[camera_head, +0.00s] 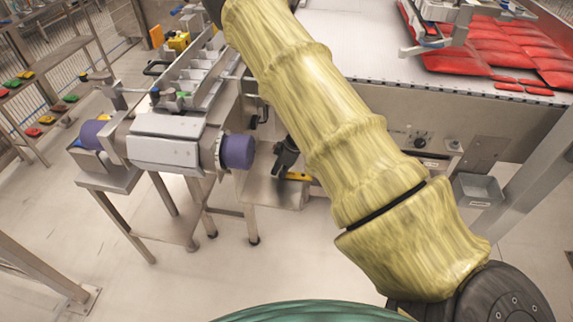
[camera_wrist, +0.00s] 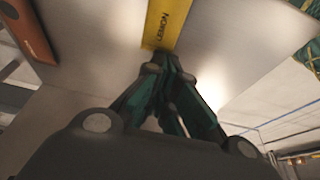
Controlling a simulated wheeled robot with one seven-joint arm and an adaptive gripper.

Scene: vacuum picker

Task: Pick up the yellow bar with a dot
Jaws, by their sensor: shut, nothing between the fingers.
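The yellow bar (camera_wrist: 168,20) with dark lettering lies on a pale metal surface in the wrist view. Its far part is cut off by the top edge, and I cannot make out a dot. My gripper (camera_wrist: 160,65) is shut and empty, its fingertips right at the bar's near end; I cannot tell whether they touch it. In the head view a small yellow piece (camera_head: 298,177) shows on the low metal shelf, partly hidden by my gripper (camera_head: 285,170) and arm.
An orange-brown bar (camera_wrist: 28,28) lies left of the yellow bar. The metal shelf (camera_head: 262,190) sits below the conveyor. A roller machine (camera_head: 165,142) stands to its left, a grey bin (camera_head: 478,188) to its right. Red packs (camera_head: 490,48) lie on the conveyor.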

